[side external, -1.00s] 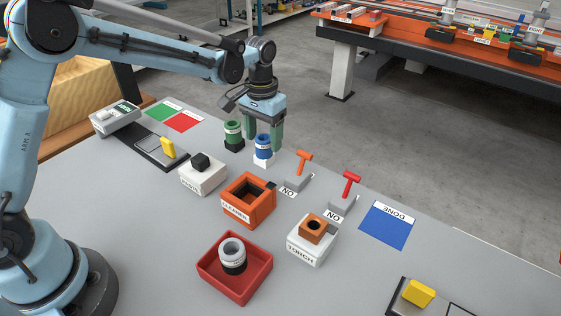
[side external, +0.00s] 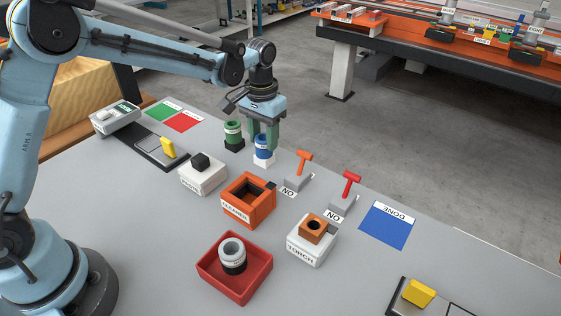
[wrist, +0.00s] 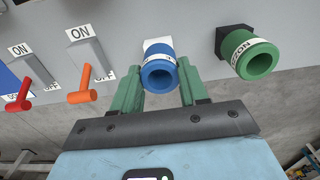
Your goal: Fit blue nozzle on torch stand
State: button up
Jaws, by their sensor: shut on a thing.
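The blue nozzle (side external: 263,146) stands upright on a small white block, and it also shows in the wrist view (wrist: 159,71) with its open end facing the camera. My gripper (side external: 263,140) is above it with green fingers down on both sides; in the wrist view my gripper (wrist: 160,88) is shut on the blue nozzle. The torch stand (side external: 312,244) is a white block labelled TORCH with an orange-brown holed top. It stands at the front right of the cleaner box, with no nozzle on it.
A green nozzle (side external: 233,133) stands close beside my gripper. An orange cleaner box (side external: 236,211), two switches with an orange lever (side external: 304,159) and a red lever (side external: 351,180), and a red tray (side external: 262,287) holding a grey nozzle (side external: 232,250) are nearby. A blue DONE patch (side external: 387,228) lies at right.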

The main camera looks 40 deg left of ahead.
aim_at(263, 137)
jog(key=shift+r, duration=0.65)
dwell(0.3)
jog(key=shift+r, duration=1.5)
jog(key=shift+d, duration=0.1)
jog(key=s+d+r+m, duration=0.2)
jog(key=s+d+r, duration=0.1)
jog(key=d, duration=0.4)
jog(key=s+d+r+m, duration=0.2)
jog(key=s+d+r, duration=0.1)
jog(key=s+d, duration=0.3)
jog(key=s+d+r+m, duration=0.2)
jog(key=s+d+r, duration=0.1)
jog(key=d, duration=0.5)
jog(key=shift+s+d+r, duration=0.25)
jog(key=shift+s+d, duration=0.15)
jog(key=shift+s, duration=0.4)
jog(key=shift+f, duration=2.9)
jog(key=shift+f, duration=1.75)
